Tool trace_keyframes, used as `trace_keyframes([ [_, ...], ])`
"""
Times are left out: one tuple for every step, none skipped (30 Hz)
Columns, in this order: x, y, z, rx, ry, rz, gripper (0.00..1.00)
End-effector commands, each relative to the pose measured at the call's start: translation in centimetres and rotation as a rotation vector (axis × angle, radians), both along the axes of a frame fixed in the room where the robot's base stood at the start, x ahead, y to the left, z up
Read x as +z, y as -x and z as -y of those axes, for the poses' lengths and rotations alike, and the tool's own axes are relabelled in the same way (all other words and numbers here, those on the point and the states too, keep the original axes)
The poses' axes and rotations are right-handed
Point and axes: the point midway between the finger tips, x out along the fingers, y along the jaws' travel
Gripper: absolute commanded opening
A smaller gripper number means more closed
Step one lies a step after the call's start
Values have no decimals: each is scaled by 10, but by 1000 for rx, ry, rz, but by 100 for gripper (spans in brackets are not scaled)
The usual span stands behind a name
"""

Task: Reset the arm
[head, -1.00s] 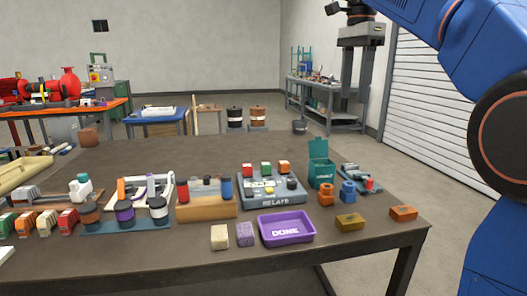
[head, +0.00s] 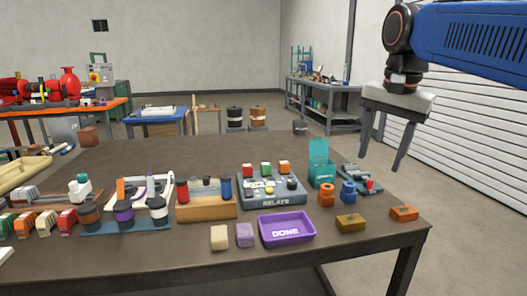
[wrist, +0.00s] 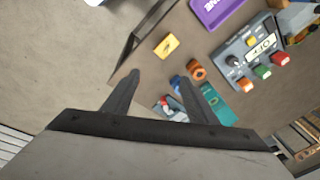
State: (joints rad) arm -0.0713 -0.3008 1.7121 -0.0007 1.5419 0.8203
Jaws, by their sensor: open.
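My gripper (head: 382,155) hangs at the upper right in the head view, in the air past the table's right edge. Its two fingers point down and stand apart, with nothing between them. In the wrist view my gripper (wrist: 158,82) shows its two dark fingers spread, with the table and floor far below. My blue arm (head: 470,45) reaches in from the right.
The table (head: 150,262) holds a purple DONE tray (head: 270,238), a RELAYS box (head: 255,196), a teal open bin (head: 321,172) and several small blocks. A shutter wall (head: 460,120) stands behind my arm. Floor right of the table is clear.

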Motion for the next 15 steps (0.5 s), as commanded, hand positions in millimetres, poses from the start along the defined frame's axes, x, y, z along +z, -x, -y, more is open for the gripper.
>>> trace_keyframes([
  [-15,14,3,40,8,13,53],
  [-24,21,5,69,15,23,53],
  [-36,30,7,108,23,36,53],
  [-45,36,8,137,30,45,53],
  [-55,43,9,165,37,53,53],
  [-68,52,11,203,46,67,53],
  [-78,58,12,232,54,76,53],
  [-88,65,13,261,62,85,53],
  [-102,75,15,299,73,97,53],
  [-113,81,16,327,82,105,53],
  [-123,88,17,356,91,114,53],
  [-138,98,19,393,104,126,53],
  [-149,104,20,421,114,136,53],
  [-160,111,21,449,124,144,53],
  [-176,120,22,485,137,155,53],
])
